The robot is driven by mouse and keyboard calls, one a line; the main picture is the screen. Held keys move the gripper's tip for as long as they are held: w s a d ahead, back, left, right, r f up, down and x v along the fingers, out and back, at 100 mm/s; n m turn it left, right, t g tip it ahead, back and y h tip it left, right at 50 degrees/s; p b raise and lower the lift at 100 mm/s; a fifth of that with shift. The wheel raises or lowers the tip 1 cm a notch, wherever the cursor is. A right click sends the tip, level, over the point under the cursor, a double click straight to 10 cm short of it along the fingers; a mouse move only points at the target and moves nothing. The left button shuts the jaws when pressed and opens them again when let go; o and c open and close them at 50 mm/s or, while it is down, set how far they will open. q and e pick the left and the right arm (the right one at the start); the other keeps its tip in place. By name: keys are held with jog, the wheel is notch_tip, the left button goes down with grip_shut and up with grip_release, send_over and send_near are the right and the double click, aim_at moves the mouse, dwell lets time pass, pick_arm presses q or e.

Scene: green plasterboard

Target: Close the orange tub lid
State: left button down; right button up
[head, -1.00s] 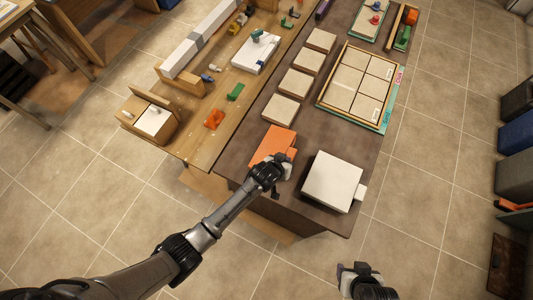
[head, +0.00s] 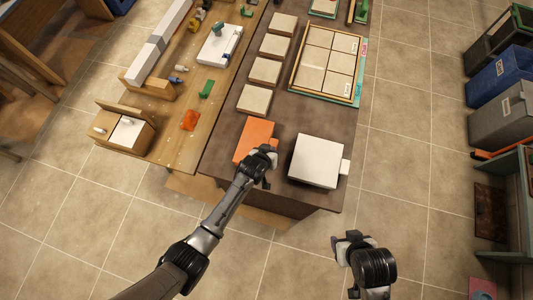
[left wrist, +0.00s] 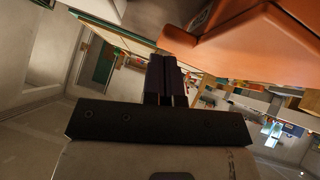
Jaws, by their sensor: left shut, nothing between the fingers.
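The orange tub (head: 254,135) is on the dark table near its front left corner. My left gripper (head: 268,158) is at the tub's near right corner, shut and empty. In the left wrist view, the closed fingers (left wrist: 167,78) point forward just below a large orange surface of the tub (left wrist: 245,45). I cannot tell whether they touch it. The gripper hides part of the tub, and the lid's angle is not clear. My right gripper (head: 350,243) hangs over the floor in front of the table, away from the tub; its fingers are unclear.
A white box (head: 316,160) stands right of the tub. Several pale square tiles (head: 264,71) lie in a row behind it, beside a framed tile tray (head: 326,64). A wooden bench (head: 182,133) adjoins on the left. The floor on the right is clear up to the bins (head: 497,83).

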pick_arm(q)
jog(key=d+r+p+v, duration=0.1)
jog(key=d+v, duration=0.1)
jog(key=v, duration=0.9)
jog(key=shift+r+p, duration=0.35)
jog(key=shift+r, duration=0.1)
pick_arm(e)
jog(key=shift+r, duration=1.4)
pick_arm(q)
jog(key=s+a+r+m+g+y+p, duration=0.1)
jog(key=s+a+r, duration=0.4)
jog(key=a+r, duration=0.2)
jog(key=s+a+r+g+y+p, duration=0.1)
jog(key=s+a+r+y+p, duration=0.1)
jog(key=s+a+r, duration=0.4)
jog(key=s+a+g+y+p, duration=0.1)
jog(key=s+a+g+p, duration=0.1)
jog(key=s+a, duration=0.4)
jog(key=s, duration=0.5)
jog(key=shift+s+g+p, duration=0.35)
jog(key=shift+g, duration=0.05)
pick_arm(e)
notch_tip(320, 180, up, 6)
jog(key=shift+d+f, duration=0.1)
pick_arm(q)
jog(key=shift+a, duration=0.1)
